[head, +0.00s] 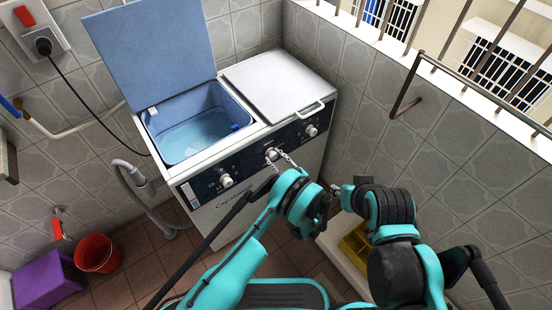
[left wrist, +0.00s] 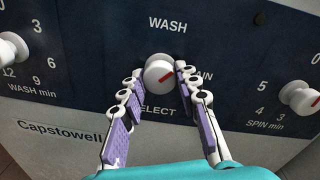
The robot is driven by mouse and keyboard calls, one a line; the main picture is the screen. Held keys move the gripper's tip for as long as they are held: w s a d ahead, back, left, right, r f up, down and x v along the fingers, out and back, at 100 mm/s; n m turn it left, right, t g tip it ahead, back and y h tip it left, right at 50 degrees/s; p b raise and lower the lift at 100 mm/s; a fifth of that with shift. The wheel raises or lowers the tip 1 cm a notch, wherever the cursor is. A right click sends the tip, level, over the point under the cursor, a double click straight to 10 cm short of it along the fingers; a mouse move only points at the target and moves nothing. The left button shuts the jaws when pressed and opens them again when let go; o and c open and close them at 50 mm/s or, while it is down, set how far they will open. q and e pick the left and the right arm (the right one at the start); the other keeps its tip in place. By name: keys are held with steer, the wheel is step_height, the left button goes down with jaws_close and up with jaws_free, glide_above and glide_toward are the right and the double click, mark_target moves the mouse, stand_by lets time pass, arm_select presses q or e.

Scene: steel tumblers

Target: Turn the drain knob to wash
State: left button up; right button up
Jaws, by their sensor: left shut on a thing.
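The washing machine (head: 240,205) has a dark front panel with three white knobs. The middle selector knob (left wrist: 157,68) has a slanted red mark on its face, between the WASH label above and a partly hidden label ending in "IN" at the right. My left gripper (left wrist: 160,76) is shut on this knob, one finger on each side. In the head view my left gripper (head: 279,157) reaches the middle of the panel. The fingers partly cover the SELECT label below the knob. My right gripper (head: 338,192) is beside the left wrist, away from the panel; its fingers are unclear.
The wash timer knob (left wrist: 12,48) is at the left and the spin timer knob (left wrist: 302,97) at the right. The blue wash lid (head: 150,50) stands open over a tub with water. The white spin lid (head: 275,85) is closed. A red bucket (head: 97,254) stands left.

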arm_select(q)
steer(key=n, duration=0.4)
steer(key=shift+n, duration=2.1)
steer(key=o, duration=1.2)
steer(key=shift+c, duration=0.2)
step_height(320, 180, up, 9)
steer(key=shift+d+f, duration=0.1)
steer(key=shift+d, duration=0.05)
steer(key=shift+r, duration=0.7)
